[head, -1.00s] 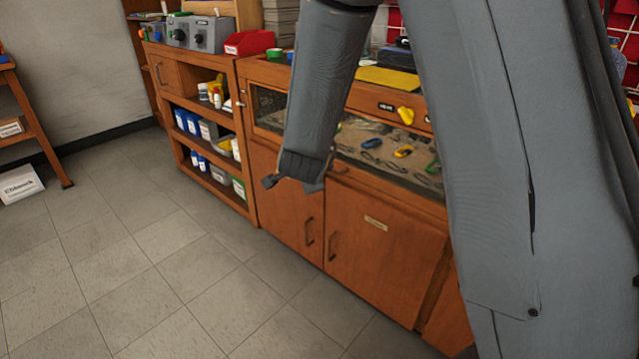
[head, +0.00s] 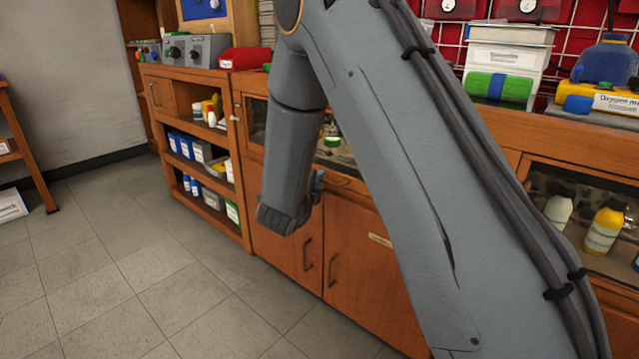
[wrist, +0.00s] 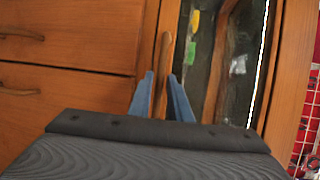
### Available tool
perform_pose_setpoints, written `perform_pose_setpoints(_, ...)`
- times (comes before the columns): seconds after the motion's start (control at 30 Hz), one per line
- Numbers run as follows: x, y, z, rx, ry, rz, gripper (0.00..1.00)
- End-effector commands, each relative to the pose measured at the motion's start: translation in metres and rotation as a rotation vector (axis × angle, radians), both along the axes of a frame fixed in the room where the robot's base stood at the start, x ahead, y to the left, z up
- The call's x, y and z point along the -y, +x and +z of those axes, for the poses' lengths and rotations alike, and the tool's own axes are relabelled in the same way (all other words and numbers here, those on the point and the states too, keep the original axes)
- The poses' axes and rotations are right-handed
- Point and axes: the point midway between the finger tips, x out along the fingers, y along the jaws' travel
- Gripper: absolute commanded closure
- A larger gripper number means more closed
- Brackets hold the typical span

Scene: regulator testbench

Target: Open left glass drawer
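The left glass drawer (head: 257,118) is a wood-framed glass front below the counter, and my arm hides much of it in the head view. In the wrist view its glass pane (wrist: 205,70) is on the right, seen turned on its side. A narrow wooden handle (wrist: 166,52) runs along the frame beside the glass. My gripper (wrist: 163,85) has its two blue fingers apart, with the handle lined up between their tips. I cannot tell whether they touch it. In the head view, the gripper end (head: 317,183) is mostly hidden at the cabinet front.
Wooden cabinet doors (head: 345,270) with handles are below the drawer. An open shelf (head: 197,180) with bottles and boxes stands to the left. Another glass-fronted compartment (head: 590,210) with bottles is at the right. The tiled floor (head: 130,270) is clear in front.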

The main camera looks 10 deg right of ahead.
Motion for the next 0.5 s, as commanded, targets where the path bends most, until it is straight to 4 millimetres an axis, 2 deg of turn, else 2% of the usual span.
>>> perform_pose_setpoints(0.2, 0.009, 0.015, -0.004, -0.002, -0.001, 0.0, 0.82)
perform_pose_setpoints(0.5, 0.01, 0.017, -0.004, -0.003, -0.001, 0.001, 0.84)
